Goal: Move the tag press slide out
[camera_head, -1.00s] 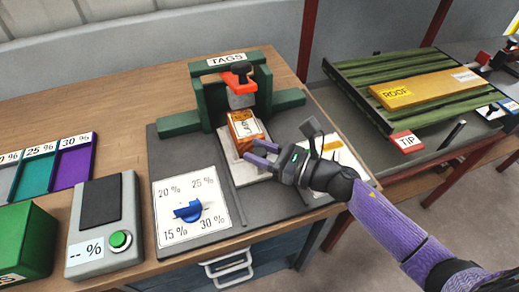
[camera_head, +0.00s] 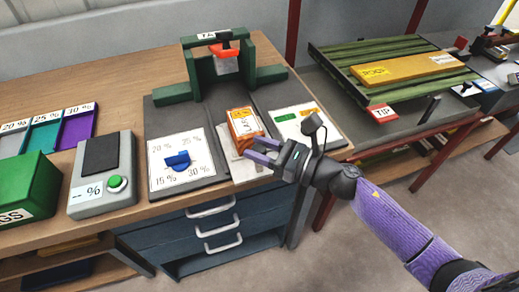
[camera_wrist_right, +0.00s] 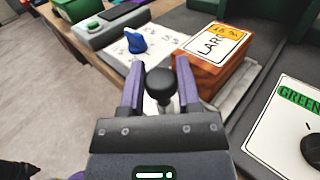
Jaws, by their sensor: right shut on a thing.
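The green tag press (camera_head: 193,76) stands at the back of the bench, with a red and black head piece (camera_head: 222,49). Its pale slide (camera_head: 238,166) is drawn forward of the press, towards the bench's front edge. An orange-brown block (camera_head: 244,127) with a label on top lies on the slide. My right gripper (camera_head: 258,151) is at the slide's front end. In the right wrist view its purple fingers (camera_wrist_right: 159,82) are closed around a black ball knob (camera_wrist_right: 160,86) in front of the block. My left gripper is not in view.
A dial panel (camera_head: 184,175) with a blue knob lies left of the slide. A card with green and orange patches (camera_head: 297,121) lies to its right. A grey meter (camera_head: 103,193), green box (camera_head: 28,185) and coloured trays (camera_head: 77,127) stand farther left.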

